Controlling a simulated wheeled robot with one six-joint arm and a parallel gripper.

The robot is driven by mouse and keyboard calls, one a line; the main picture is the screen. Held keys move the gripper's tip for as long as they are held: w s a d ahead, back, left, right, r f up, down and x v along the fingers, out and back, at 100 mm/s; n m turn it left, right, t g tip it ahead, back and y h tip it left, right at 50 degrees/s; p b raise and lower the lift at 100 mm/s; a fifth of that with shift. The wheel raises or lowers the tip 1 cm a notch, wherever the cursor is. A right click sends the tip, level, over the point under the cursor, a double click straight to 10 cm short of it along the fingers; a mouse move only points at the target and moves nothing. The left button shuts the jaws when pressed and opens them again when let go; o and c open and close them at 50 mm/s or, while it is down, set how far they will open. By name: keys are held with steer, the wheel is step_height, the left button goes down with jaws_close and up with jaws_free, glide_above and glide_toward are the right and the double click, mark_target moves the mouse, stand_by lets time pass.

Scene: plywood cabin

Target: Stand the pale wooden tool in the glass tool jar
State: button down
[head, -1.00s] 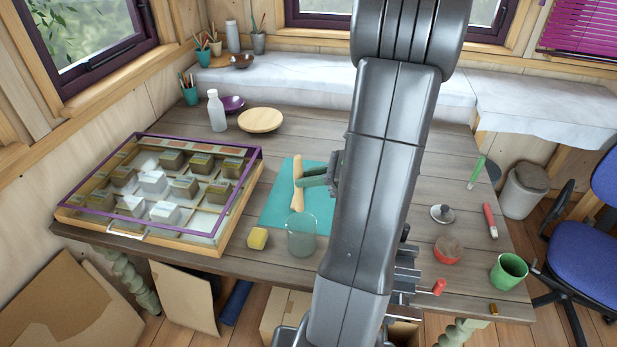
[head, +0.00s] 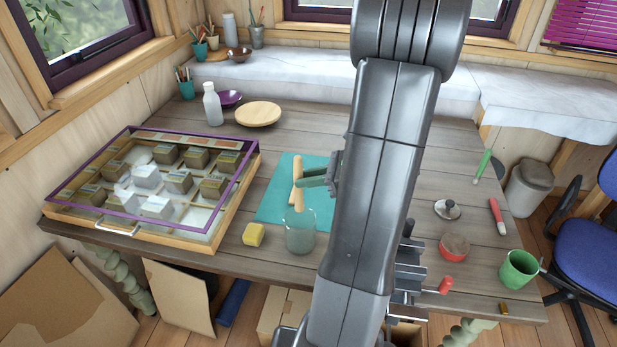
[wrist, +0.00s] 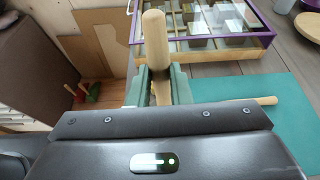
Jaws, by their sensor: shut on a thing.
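My gripper (head: 308,184) is shut on a pale wooden tool (head: 299,188), held roughly upright. In the wrist view the tool (wrist: 154,45) rises between the green fingers (wrist: 160,88). The clear glass jar (head: 300,236) stands on the table just nearer than the teal mat. In the head view the tool's lower end shows at the jar's far rim; I cannot tell whether it is over the opening. The jar is not discernible in the wrist view. A second thin pale rod (wrist: 265,101) lies on the mat there.
The teal mat (head: 268,207) lies under the gripper. A yellow block (head: 253,235) sits left of the jar. A purple-framed display case (head: 218,218) fills the table's left.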

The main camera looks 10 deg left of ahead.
step_height(320, 180, down, 9)
steer(key=b, duration=0.5)
steer(key=shift+f+b, duration=0.2)
steer(key=shift+b, duration=0.2)
steer(key=c, duration=1.3)
jaws_free()
steer(key=shift+o, duration=0.2)
steer(key=v, duration=1.3)
steer(key=shift+d, duration=0.35)
